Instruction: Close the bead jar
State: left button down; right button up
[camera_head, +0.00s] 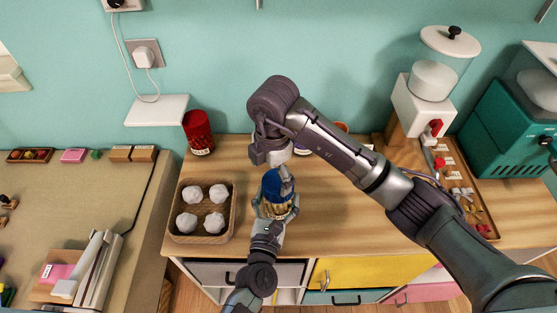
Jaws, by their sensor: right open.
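The bead jar (270,209), with yellowish contents showing, stands on the wooden counter in the middle of the head view. A blue lid (270,182) is at its top; I cannot tell whether it is fully seated. My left gripper (276,204) comes up from the bottom, with its fingers around the jar's sides, and looks shut on it. The fingers hide part of the jar. My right gripper (270,158) is open and empty, just behind and above the lid, apart from it as far as I can see.
A red canister (198,132) stands at the back. A dispenser (419,100) and a parts tray (489,231) are at the right. My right arm hides some items behind it.

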jog(key=n, duration=0.5)
jog(key=shift+w+r, duration=0.1)
jog(key=shift+r, duration=0.3)
jog(key=n, duration=0.5)
jog(key=shift+r, duration=0.35)
jog(key=n, duration=0.4)
jog(key=shift+d+r+n, duration=0.1)
jog(key=shift+r+n, duration=0.25)
jog(key=shift+n, duration=0.05)
jog(key=n, duration=0.4)
jog(key=shift+d+r, duration=0.1)
jog(key=shift+r, duration=0.15)
jog(key=n, duration=0.5)
jog(key=shift+d+r, duration=0.15)
jog(key=shift+r, duration=0.15)
jog(key=n, duration=0.5)
jog(key=shift+d+r, duration=0.15)
jog(key=shift+r, duration=0.15)
jog(key=n, duration=0.4)
jog(key=shift+d+r, duration=0.2)
jog(key=n, duration=0.4)
jog(key=shift+d+r+n+h, duration=0.2)
jog(key=shift+n+h, duration=0.1)
jog(key=shift+s+f, duration=0.1)
jog(key=shift+s, duration=0.1)
